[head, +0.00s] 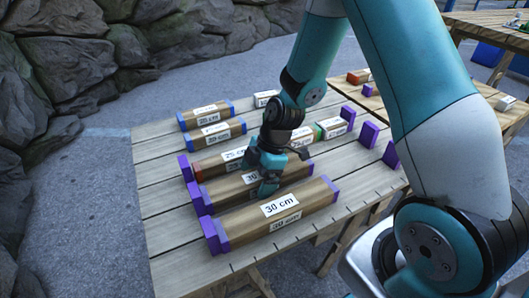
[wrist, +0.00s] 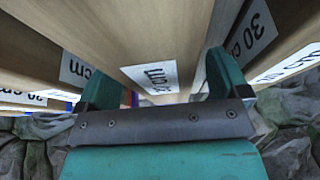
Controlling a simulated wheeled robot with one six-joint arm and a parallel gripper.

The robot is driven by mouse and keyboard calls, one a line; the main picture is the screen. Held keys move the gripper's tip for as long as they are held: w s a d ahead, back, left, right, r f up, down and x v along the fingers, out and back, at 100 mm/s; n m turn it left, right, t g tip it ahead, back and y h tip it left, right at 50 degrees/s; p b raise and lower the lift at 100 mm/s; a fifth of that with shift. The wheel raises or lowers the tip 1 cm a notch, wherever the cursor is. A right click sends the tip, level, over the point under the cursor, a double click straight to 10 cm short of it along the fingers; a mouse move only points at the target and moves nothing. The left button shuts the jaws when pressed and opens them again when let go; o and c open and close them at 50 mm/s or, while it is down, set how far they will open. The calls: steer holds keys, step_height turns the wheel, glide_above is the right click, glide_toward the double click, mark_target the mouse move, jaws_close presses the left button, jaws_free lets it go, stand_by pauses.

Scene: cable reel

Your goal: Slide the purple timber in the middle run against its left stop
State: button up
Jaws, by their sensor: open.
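The middle-run timber (head: 222,191), a brown beam with a "30" label and a purple end, lies on the slatted table. Its left end is beside the purple left stop (head: 195,199); I cannot tell whether they touch. In the wrist view my open gripper (wrist: 163,82) has one teal finger on each side of a timber (wrist: 140,40) with a white label. I cannot tell whether the fingers touch it.
A purple-ended 30 cm timber (head: 298,205) lies in front, close alongside. A red-ended 25 cm timber (head: 215,166) and a green-ended piece (head: 334,128) lie behind. Two blue-ended timbers (head: 216,134) lie at the back left. Purple stops (head: 369,134) stand at the right edge.

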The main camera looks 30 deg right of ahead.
steer(key=p+v, duration=0.3)
steer(key=v, duration=1.3)
steer(key=shift+r, duration=0.35)
steer(key=shift+a, duration=0.1)
steer(key=s+a+r+m, duration=0.5)
steer(key=s+a, duration=0.2)
steer(key=s, duration=0.3)
steer(key=s+a+r+m, duration=0.5)
steer(key=s+a+r, duration=0.15)
steer(key=s, duration=0.25)
step_height(320, 180, up, 17)
steer(key=p, duration=1.7)
steer(key=shift+w+a+p, duration=0.3)
steer(key=shift+f, duration=0.1)
